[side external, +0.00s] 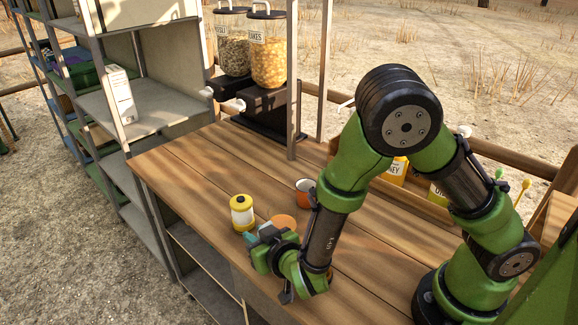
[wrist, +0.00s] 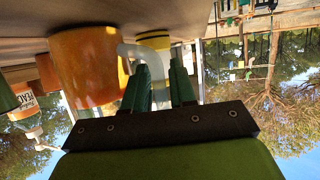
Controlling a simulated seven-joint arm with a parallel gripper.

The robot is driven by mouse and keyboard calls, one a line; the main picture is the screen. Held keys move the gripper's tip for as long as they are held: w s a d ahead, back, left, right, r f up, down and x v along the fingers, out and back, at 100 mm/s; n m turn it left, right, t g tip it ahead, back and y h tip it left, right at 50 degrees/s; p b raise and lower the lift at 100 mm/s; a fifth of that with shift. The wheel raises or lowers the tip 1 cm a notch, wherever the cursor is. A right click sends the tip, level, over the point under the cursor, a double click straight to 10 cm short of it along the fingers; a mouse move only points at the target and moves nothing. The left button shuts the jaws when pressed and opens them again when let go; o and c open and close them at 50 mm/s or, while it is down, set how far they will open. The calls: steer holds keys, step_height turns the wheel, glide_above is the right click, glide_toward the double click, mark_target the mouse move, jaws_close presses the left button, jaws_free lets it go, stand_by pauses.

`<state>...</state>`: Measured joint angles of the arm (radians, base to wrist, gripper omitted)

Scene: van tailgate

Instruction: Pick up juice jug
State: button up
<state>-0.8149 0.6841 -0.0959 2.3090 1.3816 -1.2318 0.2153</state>
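The juice jug, orange, shows its top (side external: 284,221) in the side external view, with its lower part hidden behind my gripper. In the wrist view, which is upside down, its orange body (wrist: 88,62) is large at the left, with a pale, translucent handle (wrist: 158,68) to the right. My gripper (side external: 264,242) is low over the table beside the jug. In the wrist view my two fingers (wrist: 160,82) stand apart, one on each side of the handle. I cannot see clear contact with it.
A yellow-topped jar (side external: 242,212) stands close to the left of my gripper. Cereal dispensers (side external: 268,62) stand at the back, and a wooden rack holds bottles (side external: 397,170) at the right. The left of the tabletop (side external: 190,165) is clear.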

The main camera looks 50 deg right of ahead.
steer(key=shift+w+f, duration=0.1)
steer(key=shift+w, duration=0.1)
jaws_close()
steer(key=shift+r, duration=0.2)
